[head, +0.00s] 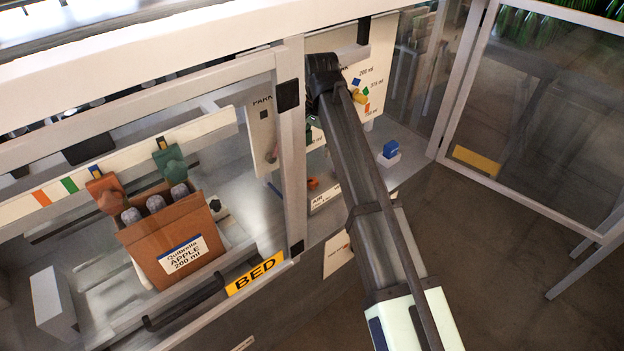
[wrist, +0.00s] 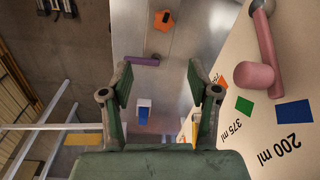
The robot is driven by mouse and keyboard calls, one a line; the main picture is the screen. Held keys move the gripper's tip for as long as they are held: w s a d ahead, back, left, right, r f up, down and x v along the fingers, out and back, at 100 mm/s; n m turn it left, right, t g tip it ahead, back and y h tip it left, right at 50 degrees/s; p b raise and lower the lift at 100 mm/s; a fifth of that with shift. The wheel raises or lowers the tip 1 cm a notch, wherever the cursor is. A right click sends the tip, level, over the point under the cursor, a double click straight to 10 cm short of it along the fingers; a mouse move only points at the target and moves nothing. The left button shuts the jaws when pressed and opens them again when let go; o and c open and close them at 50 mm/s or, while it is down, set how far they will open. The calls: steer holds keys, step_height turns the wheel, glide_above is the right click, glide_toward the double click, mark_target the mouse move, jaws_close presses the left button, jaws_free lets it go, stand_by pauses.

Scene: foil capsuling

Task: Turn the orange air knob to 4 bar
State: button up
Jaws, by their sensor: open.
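The orange air knob (wrist: 163,20) shows at the top of the wrist view, on a grey surface, with a dark mark on its top. In the head view a small orange part (head: 313,184), likely the same knob, sits by a white AIR label (head: 325,198), partly covered by my arm; the scale is unreadable. My gripper (wrist: 162,82) is open, with its two green fingers wide apart and nothing between them. The knob lies beyond the fingertips, apart from them. In the head view my arm hides most of the gripper.
A panel (wrist: 270,75) with coloured size marks and a pink lever (wrist: 255,72) stands close on the right in the wrist view. A blue block on a white base (wrist: 144,110) and a purple bar (wrist: 142,60) are nearby. A frame post (head: 291,150) stands left of my arm.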

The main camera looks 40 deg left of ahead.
mark_target(312, 181)
steer(key=f+p, duration=0.1)
steer(key=f, duration=0.3)
steer(key=a+f+m+p, duration=0.1)
steer(key=f, duration=0.4)
steer(key=s+f+m+p, duration=0.1)
steer(key=f+p, duration=0.1)
steer(key=f, duration=0.2)
steer(key=shift+a+f, duration=0.15)
stand_by(0.3)
steer(key=c, duration=1.2)
